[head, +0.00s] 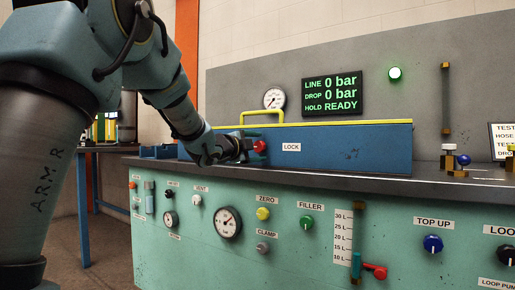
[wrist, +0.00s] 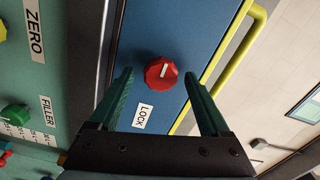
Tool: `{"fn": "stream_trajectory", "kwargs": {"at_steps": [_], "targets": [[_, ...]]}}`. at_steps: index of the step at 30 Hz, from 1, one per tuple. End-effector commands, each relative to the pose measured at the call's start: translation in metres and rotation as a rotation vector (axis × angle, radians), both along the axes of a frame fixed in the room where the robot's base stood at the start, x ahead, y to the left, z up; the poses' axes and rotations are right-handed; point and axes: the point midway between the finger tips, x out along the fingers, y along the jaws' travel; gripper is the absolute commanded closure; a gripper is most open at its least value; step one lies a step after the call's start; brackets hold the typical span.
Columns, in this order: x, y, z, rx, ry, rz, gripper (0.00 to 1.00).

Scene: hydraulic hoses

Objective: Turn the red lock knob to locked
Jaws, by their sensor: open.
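The red lock knob (head: 260,146) sits on the front of a blue box (head: 350,152), left of a white LOCK label (head: 291,147). In the wrist view the red knob (wrist: 161,72) has a white pointer mark, tilted slightly from the picture's upright, with the LOCK label (wrist: 142,116) below it. My gripper (head: 248,146) is at the knob in the head view. In the wrist view my gripper (wrist: 158,76) is open, with one green finger on each side of the knob and clear gaps between. Nothing is held.
A yellow handle bar (head: 262,114) runs along the top of the blue box. The green panel (head: 190,235) below carries gauges and several other knobs. A round lamp (head: 395,73) glows green-white.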

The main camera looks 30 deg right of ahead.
Motion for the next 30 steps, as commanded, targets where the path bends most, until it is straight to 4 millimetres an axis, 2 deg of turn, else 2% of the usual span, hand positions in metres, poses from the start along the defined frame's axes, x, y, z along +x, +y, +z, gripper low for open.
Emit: {"fn": "stream_trajectory", "kwargs": {"at_steps": [5,8,21,25,30], "targets": [[-0.001,0.003,0.001,-0.001,0.0,0.001,0.19],[-0.006,0.012,0.001,-0.001,0.001,0.001,0.19],[-0.044,0.082,0.001,0.0,0.0,0.002,0.19],[-0.05,0.092,0.001,-0.001,0.0,0.001,0.19],[-0.053,0.095,-0.001,0.0,0.001,0.0,0.19]]}}
